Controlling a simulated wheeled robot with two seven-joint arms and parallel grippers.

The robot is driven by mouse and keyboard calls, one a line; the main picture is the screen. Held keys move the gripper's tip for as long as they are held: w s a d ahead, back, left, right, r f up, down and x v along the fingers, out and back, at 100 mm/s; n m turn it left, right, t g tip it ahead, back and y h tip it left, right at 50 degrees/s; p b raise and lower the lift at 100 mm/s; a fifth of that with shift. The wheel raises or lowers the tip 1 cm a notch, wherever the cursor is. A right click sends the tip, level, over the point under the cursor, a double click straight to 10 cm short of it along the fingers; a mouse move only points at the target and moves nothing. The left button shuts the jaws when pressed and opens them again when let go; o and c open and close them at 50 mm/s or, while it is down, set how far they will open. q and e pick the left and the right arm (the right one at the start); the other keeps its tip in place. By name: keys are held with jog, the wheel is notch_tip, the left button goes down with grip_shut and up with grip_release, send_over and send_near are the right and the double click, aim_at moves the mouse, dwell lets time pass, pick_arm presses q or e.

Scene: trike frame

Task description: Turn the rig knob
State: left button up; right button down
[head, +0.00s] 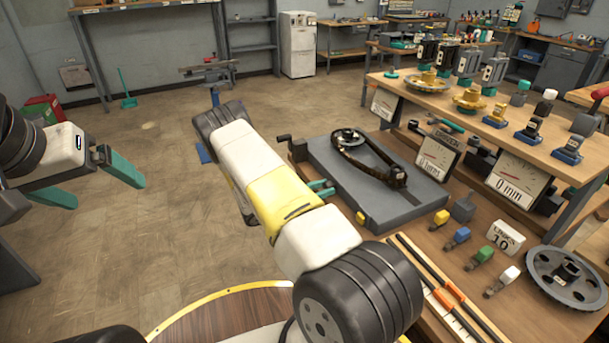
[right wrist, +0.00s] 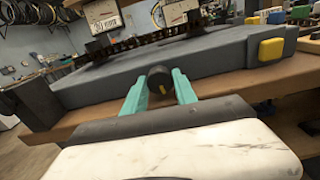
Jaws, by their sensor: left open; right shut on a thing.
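The grey rig (head: 398,212) lies on the bench's lower top, with a chain loop and sprocket on it. Its dark round knob (right wrist: 158,80) with a yellow mark sits at the rig's front edge in the right wrist view. My right gripper (right wrist: 160,86) is shut on the knob, a teal finger on each side. In the head view my right gripper (head: 322,187) is at the rig's near edge, and my own arm hides most of it and the knob. My left gripper (head: 106,194) is open and empty, over the floor away from the bench.
A yellow block (head: 361,218) is on the rig's front corner. A raised shelf (head: 450,98) with dials stands behind. The floor at left is mostly clear.

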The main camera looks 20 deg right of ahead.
jog(key=c, duration=1)
grip_release()
jog(key=shift+o, duration=0.2)
jog(key=shift+a, duration=0.15)
jog(key=a, duration=0.7)
jog(key=shift+s+a, duration=0.3)
